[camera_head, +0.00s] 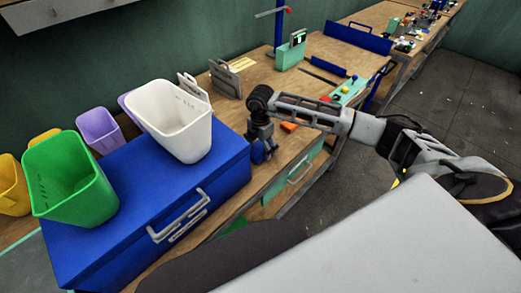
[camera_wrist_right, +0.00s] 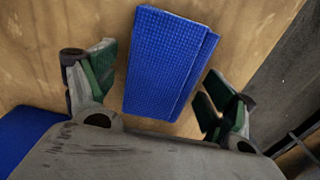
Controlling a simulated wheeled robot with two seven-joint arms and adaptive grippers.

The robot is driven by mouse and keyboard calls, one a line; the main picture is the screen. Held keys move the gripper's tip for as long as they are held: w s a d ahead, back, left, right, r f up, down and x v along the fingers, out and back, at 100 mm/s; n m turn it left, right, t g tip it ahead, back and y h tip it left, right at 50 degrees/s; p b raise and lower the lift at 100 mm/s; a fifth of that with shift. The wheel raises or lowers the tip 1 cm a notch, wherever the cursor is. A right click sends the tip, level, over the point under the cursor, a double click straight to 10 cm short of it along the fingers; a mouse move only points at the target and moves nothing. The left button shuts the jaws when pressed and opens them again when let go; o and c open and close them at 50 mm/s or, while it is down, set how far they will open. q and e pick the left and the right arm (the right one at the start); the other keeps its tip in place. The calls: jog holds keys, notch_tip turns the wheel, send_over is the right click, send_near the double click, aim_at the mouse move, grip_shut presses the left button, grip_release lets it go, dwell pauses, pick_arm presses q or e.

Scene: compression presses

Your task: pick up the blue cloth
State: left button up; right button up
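The blue cloth (camera_wrist_right: 165,62) lies folded on the wooden bench top in the right wrist view, with a woven texture. My right gripper (camera_wrist_right: 158,85) is open, with one finger on either side of the cloth and a gap to each. In the head view, my right gripper (camera_head: 262,150) points down at the bench beside the blue box, and a little of the cloth (camera_head: 258,154) shows by its fingers. I cannot tell how high the fingertips are above the bench. My left gripper is not in view.
A large blue box (camera_head: 165,205) stands left of my right gripper, carrying a white bin (camera_head: 170,120) and a green bin (camera_head: 70,178). An orange item (camera_head: 289,127) lies right of the gripper. The bench's front edge is close by.

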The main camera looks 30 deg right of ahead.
aim_at(261, 148)
jog(key=c, duration=0.8)
jog(key=shift+r, duration=5.05)
jog(key=shift+o, duration=1.3)
jog(key=shift+c, duration=1.1)
jog(key=shift+s+f, duration=0.1)
